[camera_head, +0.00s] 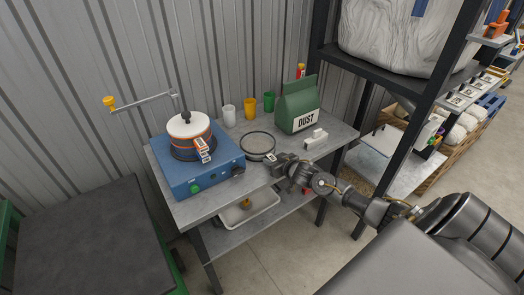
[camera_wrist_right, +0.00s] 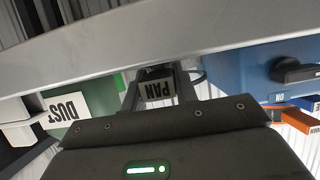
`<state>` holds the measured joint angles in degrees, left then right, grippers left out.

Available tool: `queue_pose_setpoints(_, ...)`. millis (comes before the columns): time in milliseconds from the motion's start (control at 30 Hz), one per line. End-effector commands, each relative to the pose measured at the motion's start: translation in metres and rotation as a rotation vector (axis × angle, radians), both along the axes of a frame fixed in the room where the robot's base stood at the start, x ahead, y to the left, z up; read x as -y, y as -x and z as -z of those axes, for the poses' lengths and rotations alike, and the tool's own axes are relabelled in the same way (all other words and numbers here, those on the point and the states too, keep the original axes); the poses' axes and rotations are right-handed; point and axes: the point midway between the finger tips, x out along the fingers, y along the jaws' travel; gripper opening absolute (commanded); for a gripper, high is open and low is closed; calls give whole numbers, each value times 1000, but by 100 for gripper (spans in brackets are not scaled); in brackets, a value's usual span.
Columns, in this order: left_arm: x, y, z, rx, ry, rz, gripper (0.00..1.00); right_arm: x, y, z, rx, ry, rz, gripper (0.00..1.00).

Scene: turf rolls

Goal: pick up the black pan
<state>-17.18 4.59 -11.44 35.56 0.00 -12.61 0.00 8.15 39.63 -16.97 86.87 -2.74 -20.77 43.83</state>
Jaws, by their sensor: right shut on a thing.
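The black pan (camera_head: 258,154) is a shallow round dish with a dark rim and a grey inside, near the front edge of the grey table. A small light tag shows on its near right side. My right gripper (camera_head: 276,161) reaches in from the right and meets the pan there. In the right wrist view, the gripper (camera_wrist_right: 158,92) is shut with its fingers on either side of a block labelled PAN (camera_wrist_right: 157,89). Whether the pan is clear of the tabletop cannot be told. My left gripper is not in view.
A blue machine (camera_head: 200,174) with a white-topped drum (camera_head: 189,124) stands left of the pan. White (camera_head: 229,116), orange (camera_head: 250,109) and green (camera_head: 269,102) cups stand behind. A green DUST bag (camera_head: 298,103) and white block (camera_head: 316,139) are right. A white tray (camera_head: 262,204) sits below.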

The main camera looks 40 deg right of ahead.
Motion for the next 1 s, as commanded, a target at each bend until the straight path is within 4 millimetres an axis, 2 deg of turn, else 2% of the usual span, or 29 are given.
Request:
queue_pose_setpoints(267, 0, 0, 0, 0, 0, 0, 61, 0, -1, -8, 3, 0, -1, 0)
queue_pose_setpoints(433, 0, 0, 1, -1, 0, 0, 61, 0, -1, -32, 6, 2, -2, 0)
queue_pose_setpoints(567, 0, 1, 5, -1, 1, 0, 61, 14, 21, -59, 3, 6, -1, 0)
queue_pose_setpoints(700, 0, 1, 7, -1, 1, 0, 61, 29, 46, -95, 2, 8, -3, 0)
queue_pose_setpoints(800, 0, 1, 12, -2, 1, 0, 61, 43, 70, -101, -4, 6, -3, 0)
queue_pose_setpoints(1000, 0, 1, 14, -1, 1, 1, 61, 62, 99, -118, -3, 4, -2, 0)
